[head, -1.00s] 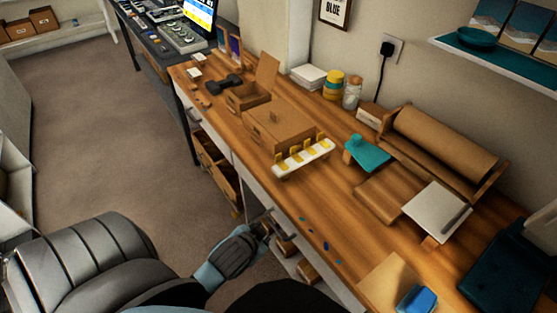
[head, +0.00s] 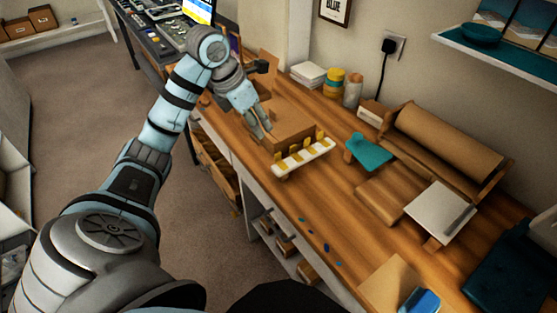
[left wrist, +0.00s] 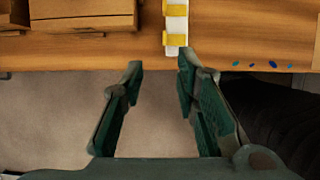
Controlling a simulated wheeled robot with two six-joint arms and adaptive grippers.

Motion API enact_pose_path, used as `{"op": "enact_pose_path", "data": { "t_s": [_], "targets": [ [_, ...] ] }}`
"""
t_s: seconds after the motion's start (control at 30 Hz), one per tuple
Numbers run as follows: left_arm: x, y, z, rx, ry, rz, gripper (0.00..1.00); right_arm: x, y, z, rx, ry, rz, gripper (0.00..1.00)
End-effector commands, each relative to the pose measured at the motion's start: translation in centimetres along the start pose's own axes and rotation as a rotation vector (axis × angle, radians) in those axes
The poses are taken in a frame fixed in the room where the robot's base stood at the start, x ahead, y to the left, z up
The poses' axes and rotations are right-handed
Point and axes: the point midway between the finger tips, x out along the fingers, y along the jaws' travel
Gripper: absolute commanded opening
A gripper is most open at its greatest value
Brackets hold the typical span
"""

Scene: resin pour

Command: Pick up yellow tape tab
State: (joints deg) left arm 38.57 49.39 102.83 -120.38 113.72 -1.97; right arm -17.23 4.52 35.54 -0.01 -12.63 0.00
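Several yellow tape tabs (head: 297,156) stand in a row on a white strip-shaped holder (head: 304,163) on the wooden desk. In the left wrist view, two yellow tabs (left wrist: 176,41) show on the white holder (left wrist: 176,24) at the top, beyond the fingertips. My left gripper (head: 264,133) appears in front of the cardboard-brown box, just left of the tabs in the head view. In the left wrist view my left gripper (left wrist: 160,62) has its fingers apart with nothing between them. It is not touching any tab. My right gripper is not in view.
A brown box (head: 290,118) stands behind the tab holder. A teal tape dispenser-like object (head: 369,152) and a wooden block (head: 392,198) stand to its right. Small blue bits (head: 326,247) lie near the desk's front edge.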

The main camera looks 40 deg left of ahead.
Motion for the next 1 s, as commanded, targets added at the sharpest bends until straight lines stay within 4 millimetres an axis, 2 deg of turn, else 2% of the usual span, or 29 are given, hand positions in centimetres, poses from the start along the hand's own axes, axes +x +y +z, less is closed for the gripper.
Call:
{"op": "enact_pose_path", "data": {
  "t_s": [0.1,0.2,0.43,0.6,0.7,0.87,1.0],
  "targets": [
    [3.4,-0.2,-0.2,0.0,0.003,-0.006,0.28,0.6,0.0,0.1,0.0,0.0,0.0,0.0],
    [6.1,-0.3,-0.1,0.0,0.003,-0.007,0.28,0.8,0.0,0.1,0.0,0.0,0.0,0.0],
    [9.4,-0.4,-0.1,0.002,0.001,-0.008,0.28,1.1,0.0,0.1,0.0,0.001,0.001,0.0],
    [12.7,-0.6,-0.2,0.002,0.001,-0.008,0.28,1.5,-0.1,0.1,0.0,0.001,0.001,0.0],
    [13.4,-0.6,-0.2,0.003,-0.001,-0.007,0.28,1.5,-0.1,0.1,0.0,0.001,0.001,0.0],
    [13.3,-0.6,-0.1,0.004,-0.001,-0.006,0.28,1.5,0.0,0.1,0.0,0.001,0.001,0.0],
    [13.3,-0.6,-0.1,0.004,-0.001,-0.006,0.09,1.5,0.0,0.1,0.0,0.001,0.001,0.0]
  ]
}}
